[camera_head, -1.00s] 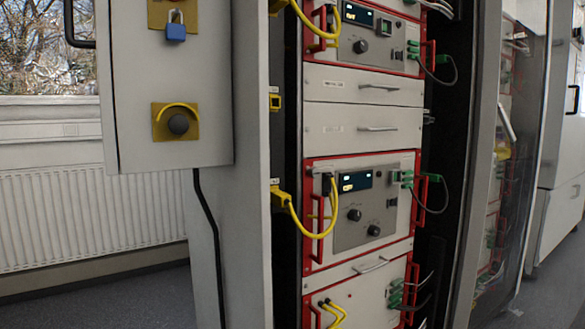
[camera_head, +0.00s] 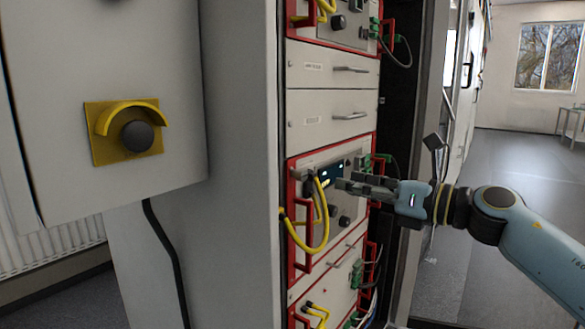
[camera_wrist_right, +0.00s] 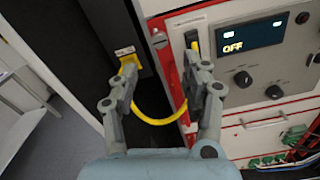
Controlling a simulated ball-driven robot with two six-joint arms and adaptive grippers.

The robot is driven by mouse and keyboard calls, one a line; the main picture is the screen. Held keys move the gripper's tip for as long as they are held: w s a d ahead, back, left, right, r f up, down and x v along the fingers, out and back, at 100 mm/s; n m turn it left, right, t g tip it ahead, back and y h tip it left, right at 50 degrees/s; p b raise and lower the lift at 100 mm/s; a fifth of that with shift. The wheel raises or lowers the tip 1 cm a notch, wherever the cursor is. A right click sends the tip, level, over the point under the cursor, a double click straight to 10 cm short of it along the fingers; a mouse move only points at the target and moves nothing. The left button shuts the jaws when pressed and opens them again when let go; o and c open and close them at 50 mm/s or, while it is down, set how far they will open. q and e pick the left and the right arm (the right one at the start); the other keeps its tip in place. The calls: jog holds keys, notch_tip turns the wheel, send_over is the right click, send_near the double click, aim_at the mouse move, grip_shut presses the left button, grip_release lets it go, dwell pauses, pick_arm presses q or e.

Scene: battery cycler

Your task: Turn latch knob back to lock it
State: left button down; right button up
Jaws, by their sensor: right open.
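My right gripper (camera_head: 342,184) reaches in from the right in the head view, in front of the red-framed unit with a lit display (camera_head: 330,174). In the right wrist view the gripper (camera_wrist_right: 161,62) is open, its fingers apart and nothing held between them. The display (camera_wrist_right: 252,36) reads OFF. My left gripper is not in view.
A yellow cable (camera_wrist_right: 155,119) loops between the fingers. A red handle (camera_head: 304,197) stands out from the unit. A wall box with a dark knob on a yellow plate (camera_head: 98,138) is at left. Open floor (camera_head: 540,180) lies right.

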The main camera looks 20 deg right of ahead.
aim_at(305, 175)
jog(key=x, duration=1)
jog(key=shift+w+a, duration=0.25)
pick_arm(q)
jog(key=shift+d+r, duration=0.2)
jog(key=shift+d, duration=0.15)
pick_arm(e)
jog(key=shift+c, duration=0.4)
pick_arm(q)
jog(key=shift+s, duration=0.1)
pick_arm(e)
grip_shut()
